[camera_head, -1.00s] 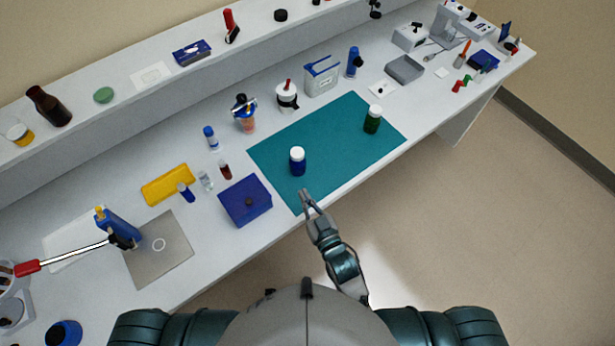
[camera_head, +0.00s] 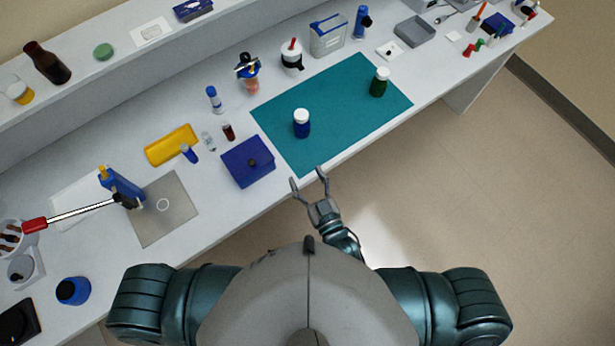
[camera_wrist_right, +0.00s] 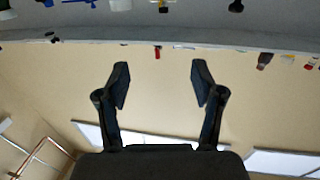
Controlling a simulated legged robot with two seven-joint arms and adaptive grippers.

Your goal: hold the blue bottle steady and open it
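The blue bottle (camera_head: 302,125) stands upright on the teal mat (camera_head: 345,130), with its white cap (camera_head: 302,116) on. A green bottle (camera_head: 379,83) with a white cap stands farther right on the same mat. My right gripper (camera_head: 308,176) is at the bench's front edge, in front of the mat's near corner and below the blue bottle in the picture. Its fingers are spread and nothing is between them. The right wrist view shows the same open, empty fingers (camera_wrist_right: 160,82) against the wall. My left gripper is not in view.
A dark blue box (camera_head: 248,162) stands just left of the mat. A yellow case (camera_head: 171,145), small vials and a metal plate (camera_head: 163,207) lie farther left. A grey tray (camera_head: 414,31) stands at the back right. The mat's middle is clear.

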